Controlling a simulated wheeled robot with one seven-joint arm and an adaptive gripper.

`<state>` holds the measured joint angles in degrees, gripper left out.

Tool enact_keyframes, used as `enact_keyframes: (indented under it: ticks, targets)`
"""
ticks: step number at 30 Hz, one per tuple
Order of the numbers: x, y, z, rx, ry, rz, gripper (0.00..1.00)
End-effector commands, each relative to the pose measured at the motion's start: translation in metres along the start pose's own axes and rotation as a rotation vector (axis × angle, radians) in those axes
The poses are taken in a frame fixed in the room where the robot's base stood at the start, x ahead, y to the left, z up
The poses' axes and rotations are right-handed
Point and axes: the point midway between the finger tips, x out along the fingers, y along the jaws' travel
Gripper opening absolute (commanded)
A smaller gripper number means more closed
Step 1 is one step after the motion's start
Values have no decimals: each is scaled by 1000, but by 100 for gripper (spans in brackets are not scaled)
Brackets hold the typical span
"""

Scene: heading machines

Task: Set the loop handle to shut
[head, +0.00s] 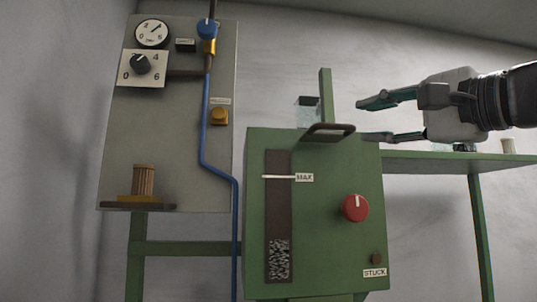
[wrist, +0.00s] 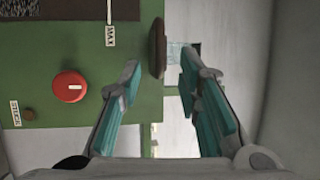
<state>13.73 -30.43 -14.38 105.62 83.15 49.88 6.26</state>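The loop handle (head: 328,131) is a dark brown flat loop at the top edge of the green box, near its right side. It also shows edge-on in the wrist view (wrist: 157,48), ahead of my fingertips and lined up with the gap between them. My gripper (head: 362,120) is open and empty, just right of the handle, with its teal-padded fingers pointing left. In the wrist view my gripper (wrist: 160,65) has its fingers wide apart. I see no clear contact with the handle. I cannot tell which position the handle is set to.
The green box (head: 330,225) carries a red knob (head: 355,208), a dark slot (head: 278,215) and a "STUCK" label (head: 375,272). A green post (head: 326,95) rises behind the handle. A gauge panel (head: 165,120) stands left; a green shelf (head: 450,163) lies below my gripper.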

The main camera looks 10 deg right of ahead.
Motion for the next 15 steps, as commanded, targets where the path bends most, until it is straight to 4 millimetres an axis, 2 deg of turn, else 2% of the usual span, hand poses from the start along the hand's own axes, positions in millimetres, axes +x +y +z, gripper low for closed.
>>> enact_keyframes:
  ticks: [3,9,15]
  targets:
    - [25,0,0,1,0,3,32]
    - [62,0,0,1,0,2,32]
    - [86,0,0,1,0,2,32]
